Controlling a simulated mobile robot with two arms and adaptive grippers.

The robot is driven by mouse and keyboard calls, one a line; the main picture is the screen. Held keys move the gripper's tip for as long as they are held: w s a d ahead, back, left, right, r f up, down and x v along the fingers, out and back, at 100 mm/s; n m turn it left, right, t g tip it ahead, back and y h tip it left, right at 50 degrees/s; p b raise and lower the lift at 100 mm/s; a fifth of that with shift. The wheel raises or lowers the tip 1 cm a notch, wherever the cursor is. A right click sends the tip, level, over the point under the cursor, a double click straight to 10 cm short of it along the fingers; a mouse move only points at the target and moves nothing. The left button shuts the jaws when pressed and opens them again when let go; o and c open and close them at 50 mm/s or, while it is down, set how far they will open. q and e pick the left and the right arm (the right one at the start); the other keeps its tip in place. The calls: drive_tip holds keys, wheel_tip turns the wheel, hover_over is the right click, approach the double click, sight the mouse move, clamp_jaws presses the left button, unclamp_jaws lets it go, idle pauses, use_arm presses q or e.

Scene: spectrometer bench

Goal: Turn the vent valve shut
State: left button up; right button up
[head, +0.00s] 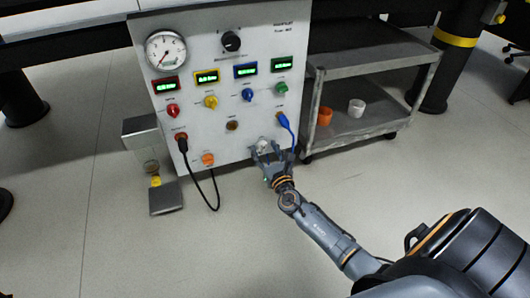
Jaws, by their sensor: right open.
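A white upright panel (215,115) carries several coloured knobs, displays and a dial gauge. A pale, light-grey knob (263,144) sits low on the panel, right of centre, and may be the vent valve; its label is too small to read. My right gripper (265,152) is at this knob, its fingers open and spread around or just in front of it. The fingers partly hide the knob, and I cannot tell whether they touch it. My left gripper is not in view.
A blue cable (286,127) hangs from the panel close to the right of my gripper, and a black cable (211,183) loops below the panel. A grey shelf cart (375,70) holds an orange cup (325,116) and a white cup (356,107).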

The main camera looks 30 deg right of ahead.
drive_tip(key=shift+c, duration=0.4)
clamp_jaws()
